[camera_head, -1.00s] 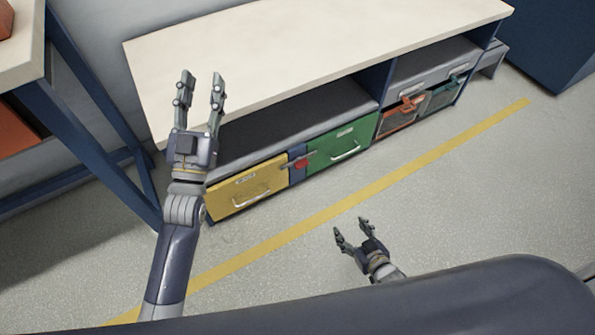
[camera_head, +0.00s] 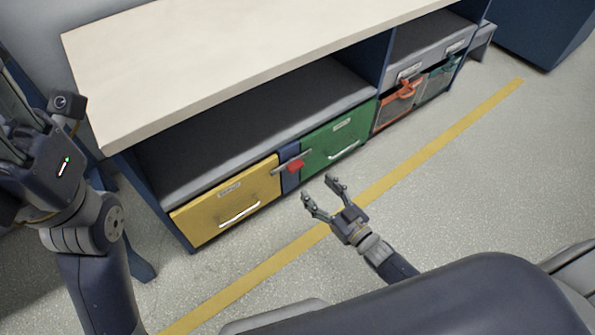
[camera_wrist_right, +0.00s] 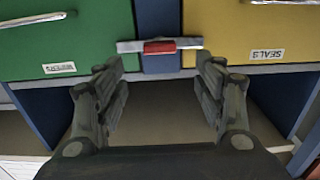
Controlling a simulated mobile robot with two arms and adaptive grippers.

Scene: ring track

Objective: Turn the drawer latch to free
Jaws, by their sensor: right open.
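The drawer latch is a grey bar with a red grip (camera_head: 295,166) on the blue post between the yellow drawer (camera_head: 200,218) and the green drawer (camera_head: 325,145). In the right wrist view the latch bar (camera_wrist_right: 128,46) lies level, its ends overlapping both drawer fronts. Both drawers look shut. My right gripper (camera_head: 318,188) is open and empty, in front of and below the latch, apart from it. In the right wrist view its two fingers (camera_wrist_right: 162,68) spread either side of the latch. My left gripper (camera_head: 35,150) is at the left edge, its fingers largely cut off.
A pale bench top (camera_head: 200,65) overhangs an open grey shelf (camera_head: 250,130) above the drawers. Orange and green bins (camera_head: 397,103) stand to the right. A yellow line (camera_head: 440,143) crosses the clear floor in front. A dark blue cabinet (camera_head: 550,30) stands at far right.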

